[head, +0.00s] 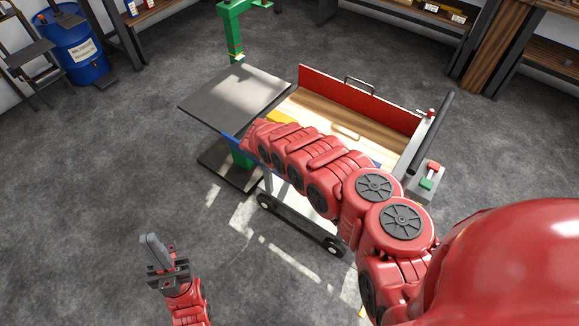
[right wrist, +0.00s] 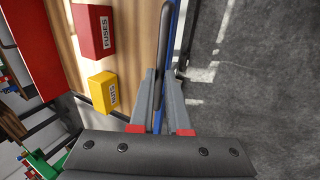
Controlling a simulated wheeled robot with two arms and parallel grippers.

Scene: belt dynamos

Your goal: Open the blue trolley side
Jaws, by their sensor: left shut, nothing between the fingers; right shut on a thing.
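The trolley (head: 315,112) has a wooden deck and stands in the middle of the head view. Its blue side (right wrist: 173,40) shows as a thin edge along the deck in the right wrist view, apparently upright. In the head view only slivers of the blue side (head: 230,141) show beside my right arm. My right gripper (right wrist: 160,85) is shut on the dark bar handle (right wrist: 168,35) of the blue side. My right arm hides that gripper in the head view. My left gripper (head: 154,246) is shut and empty, low at the left, away from the trolley.
The trolley's red side (head: 350,95) stands upright at the far edge. A red fuses box (right wrist: 93,32) and a yellow nuts box (right wrist: 103,91) sit on the deck. A grey tabletop (head: 236,92) adjoins at left. Floor in front is clear.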

